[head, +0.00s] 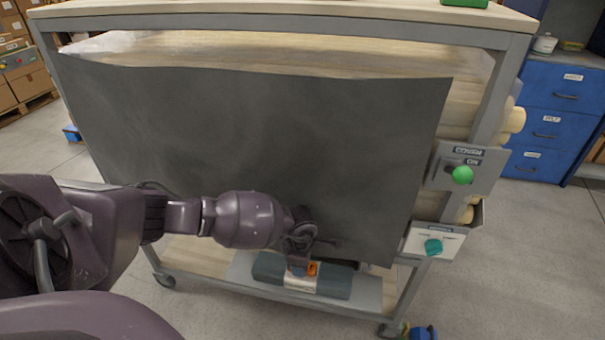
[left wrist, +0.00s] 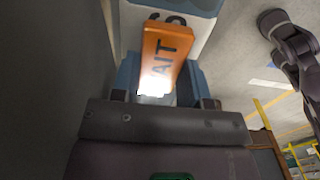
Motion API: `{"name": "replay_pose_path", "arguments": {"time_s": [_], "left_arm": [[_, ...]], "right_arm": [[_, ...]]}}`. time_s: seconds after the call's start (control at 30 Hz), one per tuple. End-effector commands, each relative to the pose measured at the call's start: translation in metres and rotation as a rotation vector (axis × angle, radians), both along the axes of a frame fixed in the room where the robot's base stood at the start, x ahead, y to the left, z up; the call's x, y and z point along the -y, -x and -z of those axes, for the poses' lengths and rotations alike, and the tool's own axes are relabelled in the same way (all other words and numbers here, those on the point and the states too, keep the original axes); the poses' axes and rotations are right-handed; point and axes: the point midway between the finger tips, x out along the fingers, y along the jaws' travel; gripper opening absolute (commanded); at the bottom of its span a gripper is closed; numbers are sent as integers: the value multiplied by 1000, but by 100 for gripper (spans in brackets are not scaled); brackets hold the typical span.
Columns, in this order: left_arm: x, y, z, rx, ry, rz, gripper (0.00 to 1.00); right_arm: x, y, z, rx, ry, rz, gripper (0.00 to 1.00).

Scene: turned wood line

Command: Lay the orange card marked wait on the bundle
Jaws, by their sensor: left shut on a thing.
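The orange card (left wrist: 165,55) shows large dark letters reading "AIT", with its near end washed out by glare. My left gripper (head: 302,268) is shut on it, a blue finger on each side in the left wrist view (left wrist: 160,80). The bundle (head: 335,283) is a dark grey-green roll with a pale band around its middle, lying on the cart's lower shelf. The card (head: 313,268) is over the bundle's middle in the head view; I cannot tell whether they touch. A pale lettered surface (left wrist: 195,22) shows beyond the card. My right gripper is not in view.
A large dark grey panel (head: 250,120) covers most of the cart's front, close above my left forearm. A grey plate (head: 368,292) lies under the bundle. Control boxes with a green knob (head: 462,175) and a teal knob (head: 433,246) are on the cart's right side.

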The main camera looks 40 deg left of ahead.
Motion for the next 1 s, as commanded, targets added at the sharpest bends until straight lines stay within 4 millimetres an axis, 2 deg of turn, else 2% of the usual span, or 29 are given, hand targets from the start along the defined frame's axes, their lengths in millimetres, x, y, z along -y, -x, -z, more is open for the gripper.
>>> {"name": "replay_pose_path", "arguments": {"time_s": [0.2,0.23,0.4,0.63,0.77,0.87,1.0], "left_arm": [[0,0,4,-1,-1,0,19],[0,0,3,0,0,0,44],[0,0,2,1,-1,0,67],[0,0,2,1,-1,0,67],[0,-1,-6,4,-1,0,67],[-1,-2,-20,8,-2,1,67],[-1,-3,-48,12,-1,1,67]], "right_arm": [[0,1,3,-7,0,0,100],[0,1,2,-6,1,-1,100],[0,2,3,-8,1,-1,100],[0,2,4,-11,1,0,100],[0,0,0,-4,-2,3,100],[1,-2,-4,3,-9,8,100],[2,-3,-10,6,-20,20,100]]}}
